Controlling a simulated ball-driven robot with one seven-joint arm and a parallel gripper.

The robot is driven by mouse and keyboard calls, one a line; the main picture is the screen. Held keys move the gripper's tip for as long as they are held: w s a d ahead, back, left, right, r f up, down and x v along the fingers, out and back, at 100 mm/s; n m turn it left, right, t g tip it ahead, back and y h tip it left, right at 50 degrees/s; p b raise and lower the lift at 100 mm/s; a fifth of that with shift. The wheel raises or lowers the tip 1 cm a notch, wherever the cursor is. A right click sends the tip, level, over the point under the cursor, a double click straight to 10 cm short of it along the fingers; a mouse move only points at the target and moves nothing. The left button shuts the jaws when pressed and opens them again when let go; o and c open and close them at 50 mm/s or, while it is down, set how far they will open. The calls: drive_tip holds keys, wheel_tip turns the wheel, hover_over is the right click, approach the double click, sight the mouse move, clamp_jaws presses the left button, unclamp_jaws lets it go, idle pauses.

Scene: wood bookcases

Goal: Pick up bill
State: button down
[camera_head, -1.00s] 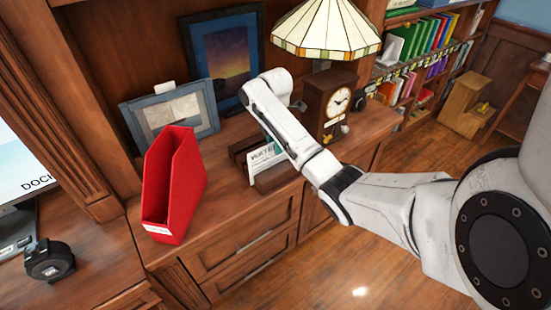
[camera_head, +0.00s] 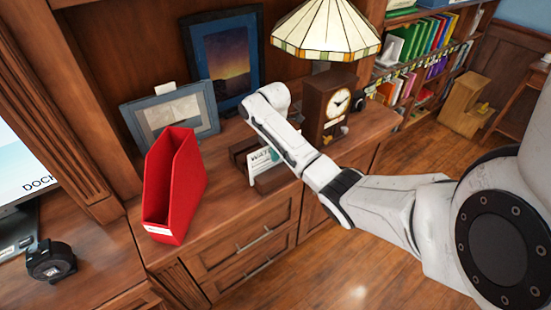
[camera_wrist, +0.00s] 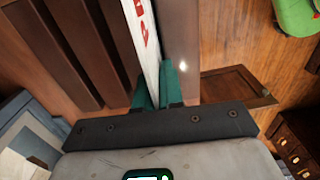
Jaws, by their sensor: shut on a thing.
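The bill (camera_head: 262,165) is a white sheet with large dark lettering and a teal patch, standing tilted at the wooden letter holder (camera_head: 272,184) on the cabinet top. In the wrist view the bill (camera_wrist: 146,38) shows nearly edge-on with red print, between the teal fingers. My gripper (camera_wrist: 158,90) is shut on the bill. In the head view my white arm hides the gripper and part of the holder. The holder's dark slats (camera_wrist: 80,45) lie left of the bill in the wrist view. I cannot tell whether the bill's lower edge is clear of the holder.
A red magazine file (camera_head: 172,190) stands left of the holder. Picture frames (camera_head: 172,112) lean behind. A mantel clock (camera_head: 325,105) and a stained-glass lamp (camera_head: 327,30) stand close to the right of my arm. Open floor (camera_head: 340,265) lies in front of the cabinet.

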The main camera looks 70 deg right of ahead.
idle(0.3)
wheel_tip(320, 180, up, 10)
drive_tip(key=shift+r+p, duration=0.1)
drive_tip(key=shift+p, duration=0.65)
drive_tip(key=shift+w+a, duration=0.1)
idle(0.3)
